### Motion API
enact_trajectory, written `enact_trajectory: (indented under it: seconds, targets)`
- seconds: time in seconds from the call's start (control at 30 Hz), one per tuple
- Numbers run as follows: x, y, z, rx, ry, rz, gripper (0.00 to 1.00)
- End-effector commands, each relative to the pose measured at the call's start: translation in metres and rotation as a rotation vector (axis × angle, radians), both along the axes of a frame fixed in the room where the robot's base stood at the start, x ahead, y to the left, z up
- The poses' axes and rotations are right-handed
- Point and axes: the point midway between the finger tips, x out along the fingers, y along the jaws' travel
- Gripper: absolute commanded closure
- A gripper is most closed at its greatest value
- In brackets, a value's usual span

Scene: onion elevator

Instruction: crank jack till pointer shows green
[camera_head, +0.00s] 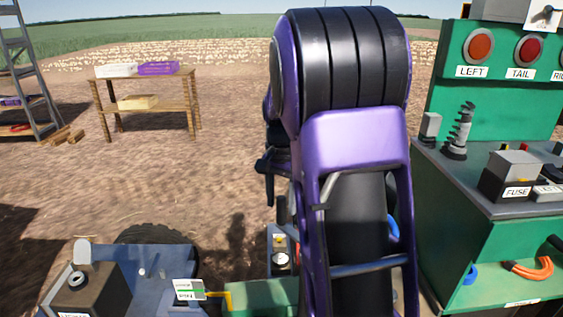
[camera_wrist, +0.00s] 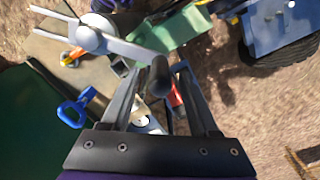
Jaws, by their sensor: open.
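In the wrist view my gripper (camera_wrist: 160,90) has its two fingers apart. A grey crank arm (camera_wrist: 130,47) reaches from a round hub at the upper left toward the space between the fingers. A dark handle (camera_wrist: 160,76) at its end appears between the fingertips; I cannot tell whether either finger touches it. In the head view a small white plate with a green band (camera_head: 188,290) stands at the lower left, with a yellow pointer-like bar (camera_head: 222,295) beside it. Its exact reading is too small to tell. My purple arm hides the crank and fingers there.
A green test bench (camera_head: 470,235) with red lamps fills the right side. A blue machine (camera_head: 130,275) with a tyre is at the lower left. A blue loop handle (camera_wrist: 74,108) lies left of my fingers. A wooden table (camera_head: 147,82) stands far back; open dirt lies between.

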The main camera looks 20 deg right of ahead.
Motion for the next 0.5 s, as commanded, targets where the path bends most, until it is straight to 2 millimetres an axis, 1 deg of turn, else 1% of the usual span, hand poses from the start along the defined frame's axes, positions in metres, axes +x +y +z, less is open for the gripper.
enact_trajectory:
  seconds: [0.03,0.2,0.4,0.5]
  targets:
    - [0.001,0.000,0.016,-0.002,-0.006,0.000,0.39]
    - [0.001,0.000,0.059,-0.002,-0.007,-0.001,0.39]
    - [0.001,-0.001,0.104,-0.002,-0.005,-0.001,0.39]
    - [0.001,-0.001,0.121,-0.002,-0.004,-0.001,0.39]
